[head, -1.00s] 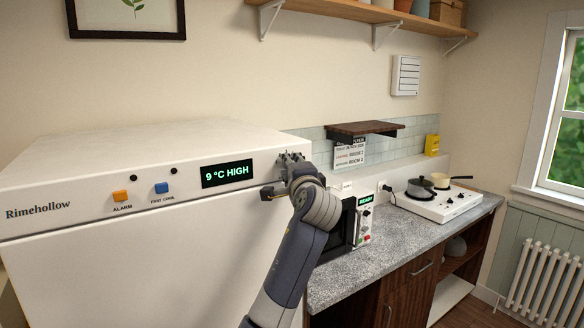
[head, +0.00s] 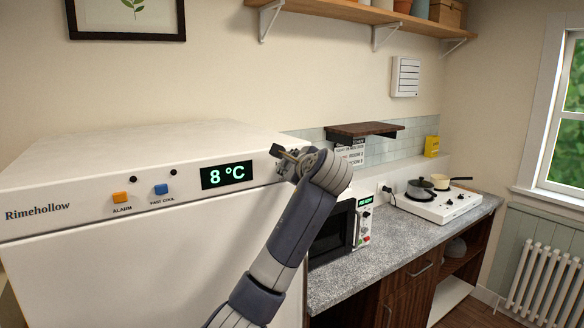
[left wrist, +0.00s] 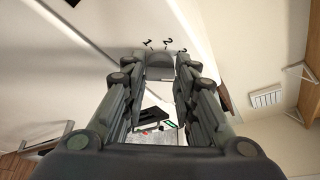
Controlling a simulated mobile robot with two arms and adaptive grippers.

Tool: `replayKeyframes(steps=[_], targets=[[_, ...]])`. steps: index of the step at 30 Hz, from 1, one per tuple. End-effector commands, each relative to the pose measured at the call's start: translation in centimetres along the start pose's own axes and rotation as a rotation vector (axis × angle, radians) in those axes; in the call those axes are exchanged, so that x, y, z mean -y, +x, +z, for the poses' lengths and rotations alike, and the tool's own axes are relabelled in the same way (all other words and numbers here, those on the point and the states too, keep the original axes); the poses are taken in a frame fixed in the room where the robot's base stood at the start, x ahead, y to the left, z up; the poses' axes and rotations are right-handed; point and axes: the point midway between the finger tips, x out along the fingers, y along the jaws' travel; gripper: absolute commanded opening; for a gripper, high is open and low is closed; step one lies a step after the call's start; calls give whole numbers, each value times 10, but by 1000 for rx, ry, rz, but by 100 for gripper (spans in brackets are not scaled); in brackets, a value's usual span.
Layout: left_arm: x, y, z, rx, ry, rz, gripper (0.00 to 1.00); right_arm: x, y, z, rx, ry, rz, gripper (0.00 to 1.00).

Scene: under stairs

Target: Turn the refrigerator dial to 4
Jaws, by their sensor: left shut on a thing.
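The white refrigerator (head: 110,250) fills the left of the head view. Its lit display (head: 227,175) reads 8 °C. My left gripper (head: 284,155) is at the right end of the front panel, right of the display, and hides the dial in the head view. In the left wrist view the grey dial (left wrist: 160,66) sits between the two fingertips, which are shut on it. The numerals 1, 2 and 3 show around its far side; other markings are hidden. I cannot tell which numeral the dial points to. My right gripper is not in view.
An orange ALARM button (head: 120,197) and a blue FAST COOL button (head: 161,189) are left of the display. A microwave (head: 333,236) stands right of the refrigerator, behind my arm. A hob (head: 437,205) with pans is farther right on the counter.

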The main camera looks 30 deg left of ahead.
Motion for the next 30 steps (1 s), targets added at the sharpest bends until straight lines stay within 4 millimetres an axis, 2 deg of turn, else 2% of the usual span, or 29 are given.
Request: replayKeyframes(steps=[16, 17, 19, 30], targets=[[-1, 0, -1, 0, 25, 13, 3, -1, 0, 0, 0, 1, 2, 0], [-1, 0, -1, 0, 25, 13, 29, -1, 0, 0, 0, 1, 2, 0], [-1, 0, -1, 0, 25, 12, 44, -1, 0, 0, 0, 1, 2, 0], [0, -1, 0, 0, 24, 10, 47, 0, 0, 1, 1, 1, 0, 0]])
